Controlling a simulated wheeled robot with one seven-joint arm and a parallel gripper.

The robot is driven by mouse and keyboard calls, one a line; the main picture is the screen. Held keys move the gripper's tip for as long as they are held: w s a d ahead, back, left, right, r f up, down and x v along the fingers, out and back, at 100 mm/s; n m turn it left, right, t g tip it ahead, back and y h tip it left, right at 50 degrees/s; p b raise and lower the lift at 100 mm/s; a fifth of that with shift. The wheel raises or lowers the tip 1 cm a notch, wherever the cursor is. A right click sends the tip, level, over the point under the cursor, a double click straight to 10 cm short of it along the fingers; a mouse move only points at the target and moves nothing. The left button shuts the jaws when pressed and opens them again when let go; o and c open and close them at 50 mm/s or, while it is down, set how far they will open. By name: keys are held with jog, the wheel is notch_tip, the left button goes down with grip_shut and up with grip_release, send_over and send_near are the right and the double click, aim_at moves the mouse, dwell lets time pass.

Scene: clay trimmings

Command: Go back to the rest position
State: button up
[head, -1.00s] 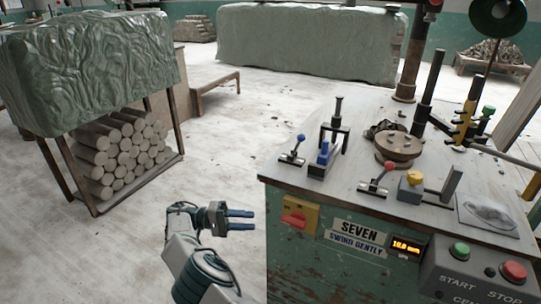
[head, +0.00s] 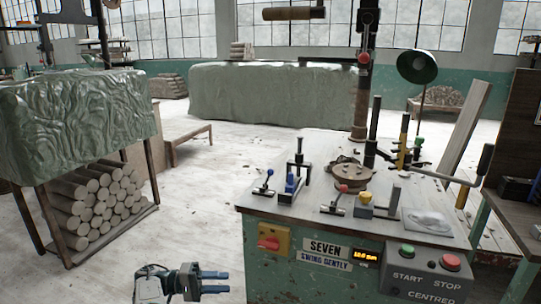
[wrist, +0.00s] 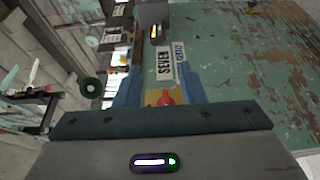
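My gripper (head: 214,282) shows at the bottom of the head view, left of the green machine cabinet (head: 310,275). Its two blue fingers point right and stand apart with nothing between them, so it is open and empty. In the wrist view (wrist: 160,92) the fingers frame the red rotary switch (wrist: 165,97) on its yellow plate and the SEVEN label. I cannot tell how far the fingertips are from the cabinet. Most of my arm is below the head picture.
A rack of stacked clay rolls (head: 95,205) stands at left under a green cover (head: 80,115). A workbench (head: 520,175) is at right.

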jog(key=d+r+g+y+p, duration=0.2)
jog(key=d+r+y+p, duration=0.25)
jog(key=d+r, duration=0.6)
jog(key=d+r+g+y+p, duration=0.25)
jog(key=d+r+y, duration=0.45)
jog(key=d, duration=0.6)
jog(key=s+d+r+t+y+p, duration=0.3)
jog(key=s+r+p, duration=0.2)
jog(key=s, duration=0.8)
jog(key=s+d+r+t+y+p, duration=0.3)
jog(key=s+r+p, duration=0.3)
jog(key=s+r, duration=0.4)
jog(key=s, duration=0.2)
jog(key=shift+s+r+m+t, duration=0.15)
jog(key=shift+s+m+t, duration=0.2)
jog(key=shift+m, duration=0.05)
jog(key=shift+y, duration=0.25)
